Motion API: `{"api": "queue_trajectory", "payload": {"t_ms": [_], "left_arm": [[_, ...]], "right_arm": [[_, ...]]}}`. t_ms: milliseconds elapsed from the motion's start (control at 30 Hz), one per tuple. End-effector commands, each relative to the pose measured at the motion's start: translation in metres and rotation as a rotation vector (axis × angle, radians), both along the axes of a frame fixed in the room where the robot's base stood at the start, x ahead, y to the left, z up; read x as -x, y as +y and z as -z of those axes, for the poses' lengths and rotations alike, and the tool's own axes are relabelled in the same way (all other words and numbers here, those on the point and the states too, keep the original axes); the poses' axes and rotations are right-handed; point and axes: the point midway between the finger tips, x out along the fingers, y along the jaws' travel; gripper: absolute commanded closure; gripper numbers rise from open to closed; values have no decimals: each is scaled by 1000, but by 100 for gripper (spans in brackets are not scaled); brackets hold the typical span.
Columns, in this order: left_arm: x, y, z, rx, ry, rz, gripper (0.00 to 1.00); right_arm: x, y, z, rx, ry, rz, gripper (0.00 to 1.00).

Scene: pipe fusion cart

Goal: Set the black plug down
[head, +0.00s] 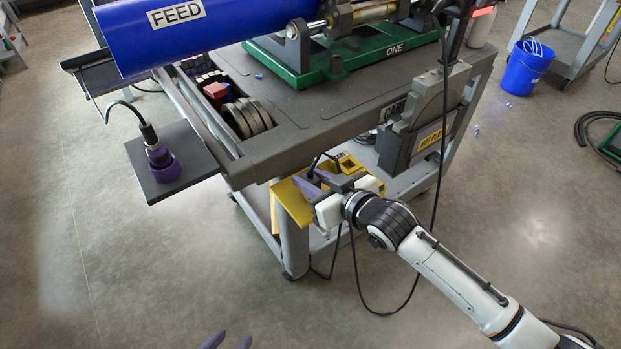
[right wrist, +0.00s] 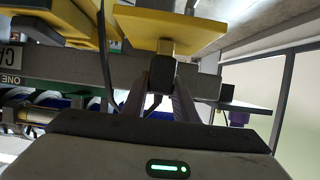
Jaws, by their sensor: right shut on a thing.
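The black plug (right wrist: 162,73) is between the fingers of my right gripper (right wrist: 161,88), which is shut on it. In the head view my right gripper (head: 314,186) is at the cart's near side, by the yellow plate (head: 291,202); the plug is mostly hidden there by the fingers. In the right wrist view the yellow plate (right wrist: 172,30) and its short stem lie just beyond the plug; I cannot tell whether they touch. Only the purple fingertips of my left gripper (head: 228,342) show, at the bottom edge of the head view, apart and empty.
The cart (head: 320,105) carries the blue pipe (head: 200,30) and green machine base (head: 350,63). A yellow case (head: 350,167) sits low behind my right gripper. Black cables hang nearby. Floor at left is clear.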

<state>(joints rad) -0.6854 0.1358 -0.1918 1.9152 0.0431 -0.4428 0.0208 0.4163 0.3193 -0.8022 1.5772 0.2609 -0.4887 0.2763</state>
Motion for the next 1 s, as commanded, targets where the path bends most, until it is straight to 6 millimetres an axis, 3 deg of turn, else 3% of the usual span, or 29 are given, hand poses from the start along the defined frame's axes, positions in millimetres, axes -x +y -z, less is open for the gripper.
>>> {"api": "queue_trajectory", "payload": {"t_ms": [200,233,333,700,1000], "left_arm": [[1,-1,2,0,2,1,61],[1,-1,1,1,1,1,61],[1,-1,1,1,1,1,61],[1,-1,-2,3,1,0,61],[1,-1,-7,5,-2,-2,61]], "right_arm": [[0,0,4,-1,1,0,97],[0,0,3,0,0,0,69],[0,0,3,0,0,0,55],[1,-1,-2,0,0,0,55],[41,-30,-22,0,1,0,55]]}}
